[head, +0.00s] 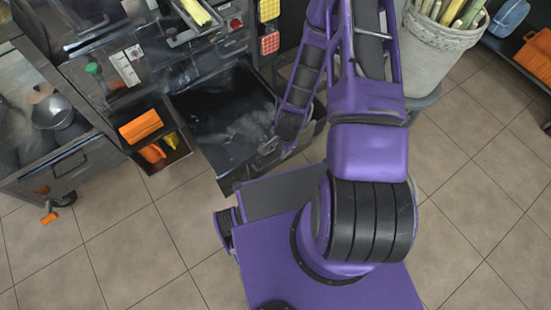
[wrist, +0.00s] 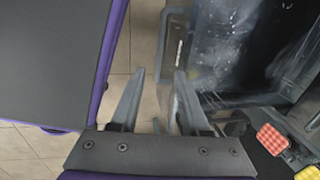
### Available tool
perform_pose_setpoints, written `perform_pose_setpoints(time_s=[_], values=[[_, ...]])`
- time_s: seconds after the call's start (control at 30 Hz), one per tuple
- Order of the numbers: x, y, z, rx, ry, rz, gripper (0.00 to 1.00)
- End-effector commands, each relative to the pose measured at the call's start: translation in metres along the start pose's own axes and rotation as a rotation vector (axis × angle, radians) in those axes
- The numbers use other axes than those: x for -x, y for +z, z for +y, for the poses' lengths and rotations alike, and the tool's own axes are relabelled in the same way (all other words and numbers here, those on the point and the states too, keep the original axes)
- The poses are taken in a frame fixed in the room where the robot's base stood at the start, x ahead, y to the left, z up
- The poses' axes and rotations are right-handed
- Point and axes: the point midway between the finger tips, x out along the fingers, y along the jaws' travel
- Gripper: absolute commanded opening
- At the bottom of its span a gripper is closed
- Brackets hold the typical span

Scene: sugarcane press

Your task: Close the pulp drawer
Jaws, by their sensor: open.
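The pulp drawer (head: 215,112) is a dark metal drawer pulled out of the press cabinet, with wet-looking streaks on its floor. In the wrist view its inside (wrist: 245,50) fills the upper right, and its front panel with a light grey handle (wrist: 170,42) runs upright near the middle. My gripper (wrist: 159,72) is open and empty. Its fingertips are at the lower part of the drawer front, the left one over the floor tiles and the right one close to the panel. Contact cannot be told. In the head view my gripper (head: 270,149) is small and partly hidden at the drawer's front right.
An orange box (head: 140,126) and other orange items sit in an open compartment left of the drawer. A cart with a metal pot (head: 52,112) stands at far left. A white bucket of cane (head: 443,50) stands at upper right.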

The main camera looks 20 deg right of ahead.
Motion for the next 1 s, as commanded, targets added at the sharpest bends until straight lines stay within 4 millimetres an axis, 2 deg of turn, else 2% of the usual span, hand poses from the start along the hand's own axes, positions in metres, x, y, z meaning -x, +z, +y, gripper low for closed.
perform_pose_setpoints(time_s=[0.03, 0.2, 0.4, 0.5, 0.7, 0.97, 1.0], values=[[-0.015, 0.001, 0.001, 0.0, 0.002, -0.001, 0.46], [-0.053, 0.0, 0.001, 0.0, 0.001, 0.0, 0.46], [-0.089, 0.0, 0.0, 0.0, 0.0, 0.001, 0.46], [-0.101, -0.001, 0.0, 0.0, 0.0, 0.001, 0.46], [-0.112, -0.001, -0.001, 0.0, 0.0, 0.002, 0.46], [-0.112, -0.001, -0.001, 0.0, 0.0, 0.001, 0.46], [-0.112, -0.001, -0.001, 0.0, 0.0, 0.001, 0.39]])
